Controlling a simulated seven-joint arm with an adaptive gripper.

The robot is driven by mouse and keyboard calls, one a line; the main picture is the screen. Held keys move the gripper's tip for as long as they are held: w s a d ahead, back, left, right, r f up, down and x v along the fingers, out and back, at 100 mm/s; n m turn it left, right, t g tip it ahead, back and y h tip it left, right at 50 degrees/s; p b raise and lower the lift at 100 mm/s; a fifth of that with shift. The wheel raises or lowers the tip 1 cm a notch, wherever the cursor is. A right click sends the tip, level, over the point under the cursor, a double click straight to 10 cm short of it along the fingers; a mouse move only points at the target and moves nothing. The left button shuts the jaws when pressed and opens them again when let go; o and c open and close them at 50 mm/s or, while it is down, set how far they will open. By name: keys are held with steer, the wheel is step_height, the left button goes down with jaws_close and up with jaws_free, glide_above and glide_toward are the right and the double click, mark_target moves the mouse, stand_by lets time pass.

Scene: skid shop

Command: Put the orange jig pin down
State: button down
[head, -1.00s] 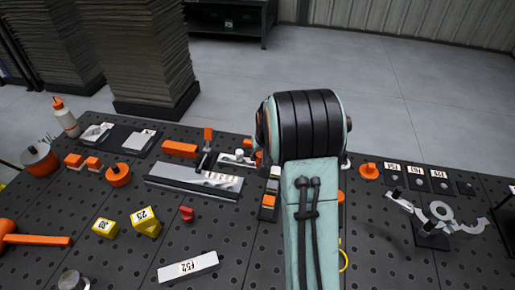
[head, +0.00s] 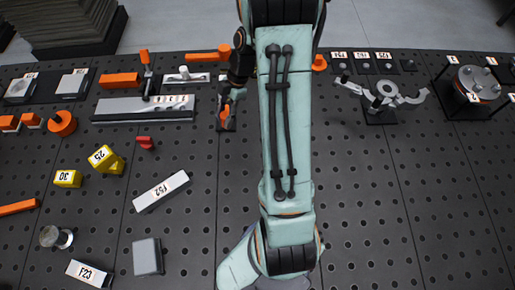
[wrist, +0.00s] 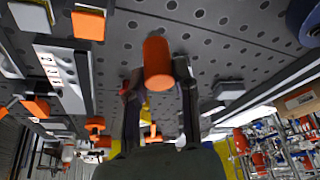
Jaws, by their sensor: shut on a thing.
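The orange jig pin (wrist: 157,62) is a plain cylinder between the fingertips of my gripper (wrist: 158,82) in the wrist view. My gripper is shut on it. In the head view my gripper (head: 228,118) hangs over the dark perforated table (head: 215,215), just right of the grey steel bar (head: 145,113). Only a small bit of orange shows at its fingers there. I cannot tell whether the pin touches the table.
Yellow blocks (head: 67,178), a red piece (head: 146,143) and a labelled grey block (head: 160,192) lie to the left. A grey three-armed fixture (head: 385,95) stands right of my arm. An orange-handled clamp (head: 147,70) stands behind the bar.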

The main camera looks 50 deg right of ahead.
steer(key=s+d, duration=0.3)
steer(key=s, duration=0.4)
steer(key=shift+m, duration=0.6)
steer(key=shift+d+f, duration=0.2)
steer(key=shift+f, duration=2)
steer(key=shift+d+f, duration=0.15)
steer(key=shift+f, duration=2)
steer(key=shift+f, duration=0.1)
steer(key=c, duration=0.9)
jaws_free()
steer(key=shift+o, duration=0.2)
